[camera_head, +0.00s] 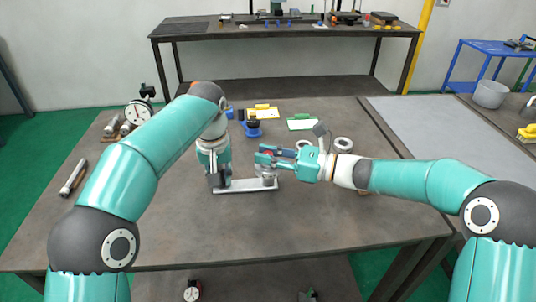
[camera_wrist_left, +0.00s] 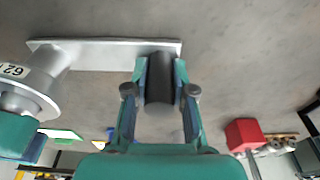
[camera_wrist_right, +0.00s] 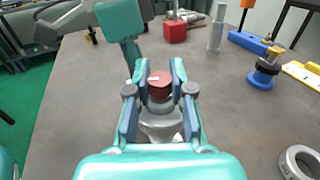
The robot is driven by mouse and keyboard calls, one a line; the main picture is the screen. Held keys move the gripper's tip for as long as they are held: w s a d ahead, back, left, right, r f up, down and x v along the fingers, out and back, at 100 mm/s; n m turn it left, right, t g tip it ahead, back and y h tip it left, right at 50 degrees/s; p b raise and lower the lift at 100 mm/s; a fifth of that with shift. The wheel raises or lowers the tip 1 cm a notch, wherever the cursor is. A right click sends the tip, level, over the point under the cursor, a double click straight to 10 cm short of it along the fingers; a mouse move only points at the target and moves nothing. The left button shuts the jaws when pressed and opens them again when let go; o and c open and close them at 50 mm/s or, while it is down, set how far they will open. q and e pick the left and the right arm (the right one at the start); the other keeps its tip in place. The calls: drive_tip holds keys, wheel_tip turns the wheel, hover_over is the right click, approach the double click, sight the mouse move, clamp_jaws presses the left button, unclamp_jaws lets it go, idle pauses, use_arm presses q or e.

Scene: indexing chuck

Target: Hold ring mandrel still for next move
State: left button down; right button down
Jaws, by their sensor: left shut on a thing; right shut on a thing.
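A flat silver base plate (camera_head: 245,186) lies on the table, with a grey metal chuck body (camera_head: 267,180) at its right end. My left gripper (camera_wrist_left: 160,75) is shut on an upright black post (camera_wrist_left: 160,85) at the plate's other end. The left wrist view shows the chuck body's number dial (camera_wrist_left: 18,75). My right gripper (camera_wrist_right: 160,78) is shut on a red-topped grey piece (camera_wrist_right: 160,85) above the chuck body, apparently the ring mandrel. In the head view my right gripper (camera_head: 268,156) comes in from the right; whether the piece is seated is hidden.
A blue-based tool (camera_head: 252,128) and a green-edged card (camera_head: 301,124) lie farther back. A dial gauge (camera_head: 138,113) stands at the left, and a red block (camera_wrist_right: 175,31) shows in the right wrist view. The table's front is clear.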

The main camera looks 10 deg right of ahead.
sight(268, 153)
drive_tip(key=shift+g, duration=0.3)
drive_tip(key=shift+n+g+y, duration=0.5)
drive_tip(key=shift+n+g, duration=0.3)
drive_tip(key=shift+g, duration=0.1)
drive_tip(key=c, duration=1)
unclamp_jaws()
drive_tip(key=shift+r, duration=0.1)
wheel_tip(268, 153, up, 10)
drive_tip(key=shift+f, duration=0.1)
